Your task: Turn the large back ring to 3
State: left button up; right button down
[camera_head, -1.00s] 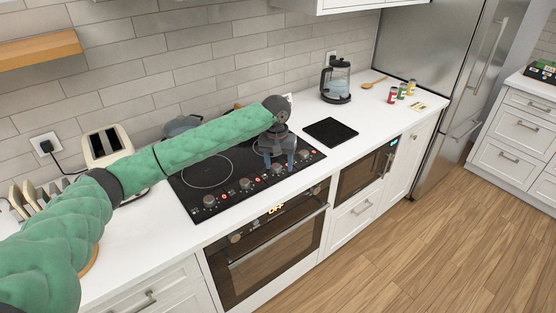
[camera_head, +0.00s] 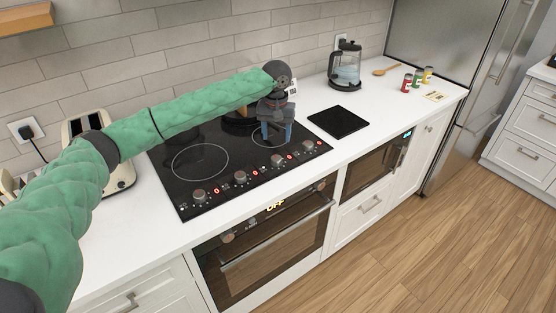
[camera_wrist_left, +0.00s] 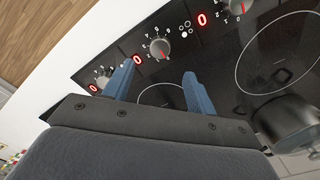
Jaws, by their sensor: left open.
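The black cooktop (camera_head: 180,190) has a row of knobs along its front edge: left (camera_head: 199,195), second (camera_head: 240,177), third (camera_head: 277,163) and right (camera_head: 308,147). The red displays beside them appear to read 0. A large ring (camera_head: 200,160) shows at the front left; my arm hides much of the back. My left gripper (camera_head: 277,138) is open and empty above the right part of the cooktop, behind the third knob. In the left wrist view my blue fingers (camera_wrist_left: 160,82) are apart, with the third knob (camera_wrist_left: 159,47) beyond them, its pointer near 0. My right gripper is out of view.
A dark pot (camera_wrist_left: 290,125) stands on the cooktop near my gripper. A black board (camera_head: 339,121) lies right of the cooktop. A kettle (camera_head: 345,66), several small cans (camera_head: 417,78) and a toaster (camera_head: 120,180) stand on the counter. The oven (camera_head: 265,245) is below.

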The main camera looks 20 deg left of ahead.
aim_at(276, 158)
pick_arm(q)
jog(key=shift+f+b, duration=0.4)
jog(key=shift+f, duration=0.45)
jog(key=shift+s+f, duration=0.1)
jog(key=shift+f+p, duration=1.25)
jog(key=shift+f, duration=2.55)
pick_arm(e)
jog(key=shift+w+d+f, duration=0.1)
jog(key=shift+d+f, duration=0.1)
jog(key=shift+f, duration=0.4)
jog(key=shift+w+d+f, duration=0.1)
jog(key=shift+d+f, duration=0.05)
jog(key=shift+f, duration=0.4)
pick_arm(q)
jog(key=c, duration=1)
jog(key=shift+r, duration=0.1)
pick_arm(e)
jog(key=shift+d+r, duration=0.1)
